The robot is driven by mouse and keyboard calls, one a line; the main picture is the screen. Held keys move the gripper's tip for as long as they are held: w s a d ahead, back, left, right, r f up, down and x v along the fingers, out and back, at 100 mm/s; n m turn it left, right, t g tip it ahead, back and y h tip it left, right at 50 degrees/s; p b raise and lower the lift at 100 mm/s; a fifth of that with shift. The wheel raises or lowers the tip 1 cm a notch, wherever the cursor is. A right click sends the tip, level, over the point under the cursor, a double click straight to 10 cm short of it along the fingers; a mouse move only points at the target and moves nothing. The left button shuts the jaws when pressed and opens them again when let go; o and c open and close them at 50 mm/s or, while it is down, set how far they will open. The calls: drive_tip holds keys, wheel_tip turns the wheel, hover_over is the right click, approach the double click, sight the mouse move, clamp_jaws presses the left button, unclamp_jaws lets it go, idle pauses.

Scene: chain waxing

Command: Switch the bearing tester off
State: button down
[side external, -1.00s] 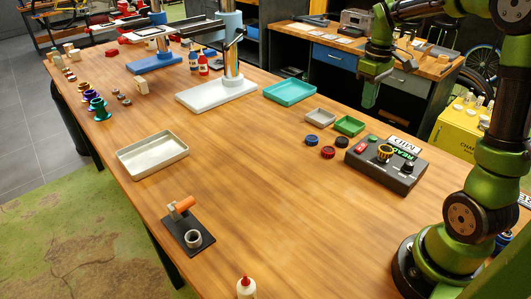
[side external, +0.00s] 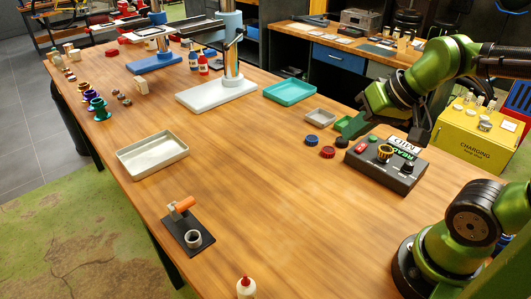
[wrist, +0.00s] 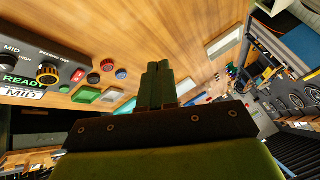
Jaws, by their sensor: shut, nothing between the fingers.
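The bearing tester (side external: 385,170) is a dark box on the right of the table. It has a yellow-ringed knob (side external: 385,152), a black knob, a small red control (side external: 361,147) and a green one (side external: 373,138). Its display reads READY, and a plate reads MID. In the wrist view the tester (wrist: 35,60) lies at the left, with the red control (wrist: 78,75) on its near end. My gripper (wrist: 158,66) is shut and empty. In the side view my gripper (side external: 353,133) hangs near the tester's far left end, above the green tray; contact cannot be told.
Blue, red and black round caps (side external: 328,152) lie left of the tester. A green tray (side external: 343,124) and a grey tray (side external: 320,116) lie behind them. A teal tray (side external: 290,93) is farther back. The table's middle is clear.

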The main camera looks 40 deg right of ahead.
drive_tip(key=c, duration=1.8)
unclamp_jaws()
drive_tip(key=shift+s+a+r+n, duration=0.3)
drive_tip(key=shift+s+a, duration=0.15)
drive_tip(key=shift+a, duration=0.15)
drive_tip(key=shift+c, duration=0.2)
drive_tip(key=shift+o, duration=1.1)
drive_tip(key=shift+s+a+r+t, duration=0.1)
drive_tip(key=shift+a+r+t, duration=0.1)
drive_tip(key=shift+a+t, duration=0.1)
drive_tip(key=shift+o, duration=1.3)
drive_tip(key=shift+w+d+f, duration=0.15)
drive_tip(key=shift+w+f, duration=0.05)
drive_tip(key=shift+f, duration=0.15)
drive_tip(key=o, duration=0.4)
drive_tip(key=w+d+f+m+g, duration=0.1)
drive_tip(key=w+d+m+g, duration=0.1)
drive_tip(key=w+d, duration=0.3)
drive_tip(key=shift+w+d+f+m+g, duration=0.2)
drive_tip(key=shift+d+m+g, duration=0.2)
drive_tip(key=shift+d+m, duration=0.25)
drive_tip(key=m+g+h, duration=0.2)
drive_tip(key=m+g, duration=0.2)
drive_tip(key=m, duration=0.6)
approach(359, 149)
drive_tip(key=f, duration=0.7)
drive_tip(key=shift+w+d+f, duration=0.15)
drive_tip(key=shift+w+f, duration=0.05)
drive_tip(key=shift+f, duration=0.2)
